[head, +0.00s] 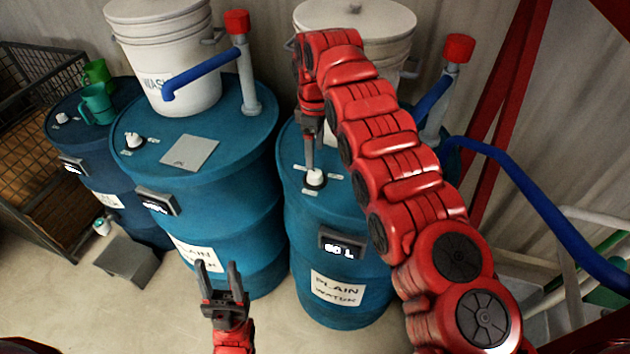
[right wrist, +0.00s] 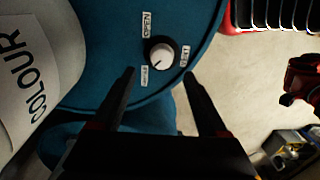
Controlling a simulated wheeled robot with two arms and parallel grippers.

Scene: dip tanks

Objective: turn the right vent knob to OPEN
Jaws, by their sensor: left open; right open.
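The right vent knob (head: 315,177) is a small white cap on a black base, on top of the right blue drum (head: 340,225). It also shows in the right wrist view (right wrist: 161,55), with small white labels around it, one reading OPEN (right wrist: 147,24). Which label the knob points to is too small to tell. My right gripper (head: 309,165) points down just over the knob. In the right wrist view its open fingers (right wrist: 159,73) lie either side of the knob's line, with nothing between them. My left gripper (head: 218,268) is open and empty, low in front of the drums.
A white WASH bucket (head: 165,75) stands on the middle drum (head: 240,210), beside a grey pipe with a red cap (head: 237,22). A COLOUR bucket (right wrist: 35,85) stands close to the right knob. Green mugs (head: 98,103) sit on the left drum. A wire crate (head: 35,150) stands left.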

